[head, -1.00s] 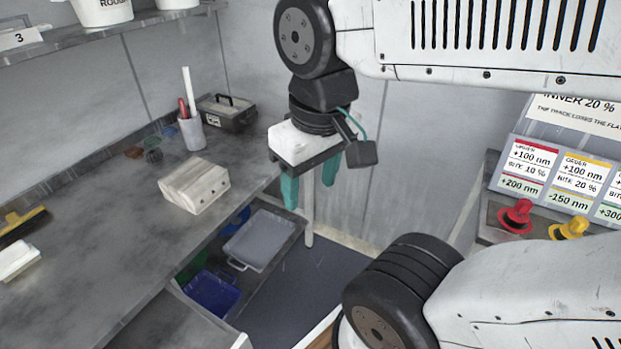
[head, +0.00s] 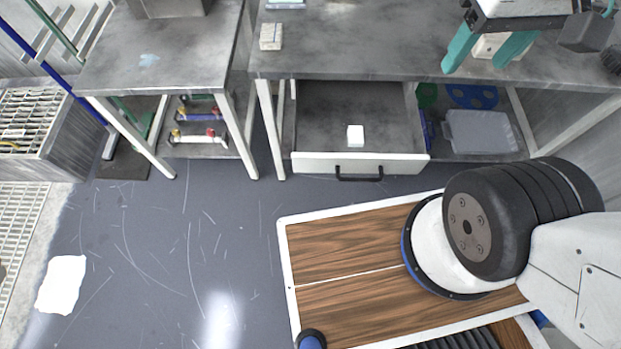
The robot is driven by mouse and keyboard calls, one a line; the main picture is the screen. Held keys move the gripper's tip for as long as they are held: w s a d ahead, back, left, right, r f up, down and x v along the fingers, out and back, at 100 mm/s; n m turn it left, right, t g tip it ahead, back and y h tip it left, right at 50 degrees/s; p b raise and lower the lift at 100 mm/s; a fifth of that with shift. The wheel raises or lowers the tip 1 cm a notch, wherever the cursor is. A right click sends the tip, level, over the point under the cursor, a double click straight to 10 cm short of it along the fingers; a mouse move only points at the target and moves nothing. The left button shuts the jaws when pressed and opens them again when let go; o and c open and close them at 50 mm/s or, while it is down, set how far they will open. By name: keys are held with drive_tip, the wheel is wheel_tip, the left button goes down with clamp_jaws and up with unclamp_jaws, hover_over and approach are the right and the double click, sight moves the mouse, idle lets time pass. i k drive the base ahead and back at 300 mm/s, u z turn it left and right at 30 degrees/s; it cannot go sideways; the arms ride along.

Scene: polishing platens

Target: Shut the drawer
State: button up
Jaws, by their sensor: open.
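The drawer (head: 360,163) is pulled out from under the grey workbench in the head view. Its white front carries a black bar handle (head: 359,174). A small white block (head: 355,135) lies inside it, and the rest of its grey floor is bare.
The workbench (head: 350,55) spans the top, with a small pale block (head: 271,36) on it. A grey tray (head: 480,131) sits on the shelf right of the drawer. A second table (head: 160,65) stands left. Grey floor (head: 225,200) is free in front of it.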

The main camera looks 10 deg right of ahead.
sight(387, 114)
drive_tip(key=z, duration=1.3)
drive_tip(key=k, duration=0.75)
drive_tip(key=u, duration=1.45)
